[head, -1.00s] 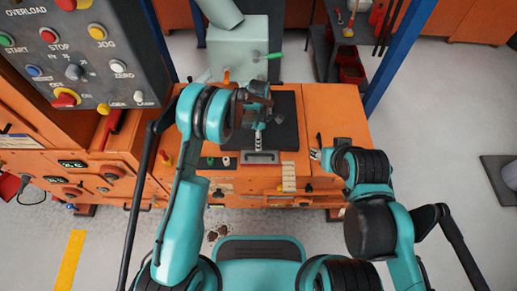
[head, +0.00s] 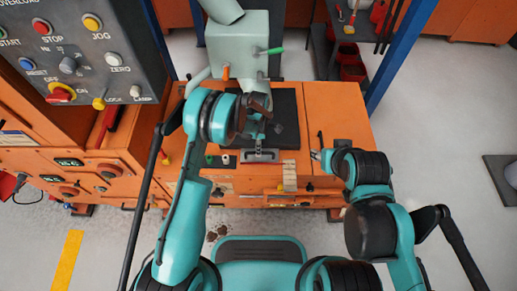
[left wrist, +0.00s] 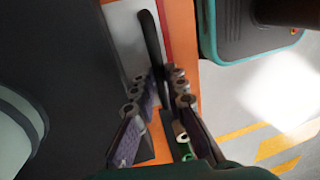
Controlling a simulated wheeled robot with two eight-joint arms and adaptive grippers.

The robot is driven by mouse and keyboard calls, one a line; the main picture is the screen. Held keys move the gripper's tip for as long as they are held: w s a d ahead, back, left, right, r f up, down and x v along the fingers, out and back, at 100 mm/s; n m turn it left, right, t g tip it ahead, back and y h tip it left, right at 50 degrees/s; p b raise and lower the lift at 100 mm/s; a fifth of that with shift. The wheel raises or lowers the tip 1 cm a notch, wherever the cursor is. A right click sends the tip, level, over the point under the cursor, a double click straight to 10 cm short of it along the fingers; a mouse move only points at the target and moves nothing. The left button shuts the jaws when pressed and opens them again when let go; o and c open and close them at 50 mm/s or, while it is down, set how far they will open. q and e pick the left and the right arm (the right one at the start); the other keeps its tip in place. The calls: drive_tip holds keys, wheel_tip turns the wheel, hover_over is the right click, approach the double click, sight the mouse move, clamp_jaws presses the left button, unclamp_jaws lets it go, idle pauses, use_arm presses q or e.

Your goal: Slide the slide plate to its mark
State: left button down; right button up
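The slide plate, as I take it, is a grey plate (head: 262,156) with a dark handle at the front edge of the black surface on the orange bench. The left wrist view shows the grey plate (left wrist: 128,35) and its black handle bar (left wrist: 150,42) close up. My left gripper (head: 259,146) reaches down over the plate from behind the handle. In the left wrist view its fingers (left wrist: 160,82) are apart, one on each side of the handle's near end; contact cannot be told. My right gripper (head: 317,154) is beside the bench's front right, small and partly hidden. No mark can be made out.
A control panel (head: 75,50) with buttons and knobs stands at the left. A grey-green housing (head: 238,40) with green and orange handles rises behind the black surface (head: 286,110). A pale ribbed block (head: 290,177) sits at the bench's front edge. The bench's right top is clear.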

use_arm(q)
drive_tip(key=shift+s+b, duration=0.35)
drive_tip(key=shift+s, duration=0.95)
drive_tip(key=c, duration=1.6)
unclamp_jaws()
drive_tip(key=shift+o, duration=0.2)
wheel_tip(320, 180, up, 12)
drive_tip(key=w, duration=0.2)
drive_tip(key=shift+w, duration=0.25)
drive_tip(key=shift+f, duration=0.15)
